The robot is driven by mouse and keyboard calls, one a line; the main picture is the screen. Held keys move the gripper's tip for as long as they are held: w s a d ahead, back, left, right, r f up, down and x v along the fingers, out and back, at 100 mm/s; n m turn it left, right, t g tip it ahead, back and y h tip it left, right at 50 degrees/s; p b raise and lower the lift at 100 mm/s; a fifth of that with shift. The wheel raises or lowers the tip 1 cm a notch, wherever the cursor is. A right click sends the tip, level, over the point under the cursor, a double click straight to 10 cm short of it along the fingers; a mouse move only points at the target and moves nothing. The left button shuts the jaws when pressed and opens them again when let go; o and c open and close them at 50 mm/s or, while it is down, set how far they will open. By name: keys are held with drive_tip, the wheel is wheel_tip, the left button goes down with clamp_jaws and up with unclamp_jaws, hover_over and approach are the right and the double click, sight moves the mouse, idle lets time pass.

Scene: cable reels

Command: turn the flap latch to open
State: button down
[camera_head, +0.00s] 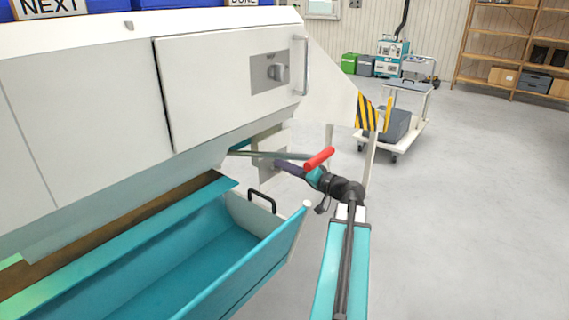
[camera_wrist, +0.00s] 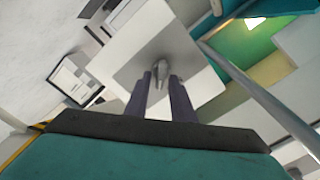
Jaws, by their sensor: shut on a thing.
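My gripper (camera_head: 279,165) reaches under the white machine to a small pale plate (camera_head: 265,178). In the wrist view, its two dark fingers (camera_wrist: 160,80) are closed on both sides of a grey latch knob (camera_wrist: 161,68). The knob stands out from the middle of a pale square plate (camera_wrist: 125,75). In the head view, my fingers hide the knob. Another grey knob (camera_head: 279,73) on a grey plate sits on the white door above, which looks closed. My gripper is well below that one.
A grey rod with a red handle (camera_head: 320,158) crosses close to my gripper; the rod also shows in the wrist view (camera_wrist: 255,92). A teal bin (camera_head: 225,255) with a black handle (camera_head: 262,196) stands below left. A cart (camera_head: 392,125) stands behind. Floor at right is clear.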

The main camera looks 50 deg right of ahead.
drive_tip(key=shift+d+f+m+p, duration=0.1)
drive_tip(key=shift+f+m+p, duration=0.05)
drive_tip(key=shift+m+p, duration=1.55)
drive_tip(key=shift+f+m+p, duration=0.15)
drive_tip(key=shift+m+p, duration=0.9)
drive_tip(key=shift+m, duration=1.25)
drive_tip(key=shift+f, duration=0.1)
drive_tip(key=c, duration=1.8)
unclamp_jaws()
drive_tip(key=shift+c, duration=0.2)
drive_tip(key=s+d+p, duration=0.1)
drive_tip(key=s, duration=1.2)
drive_tip(key=shift+s+p, duration=0.4)
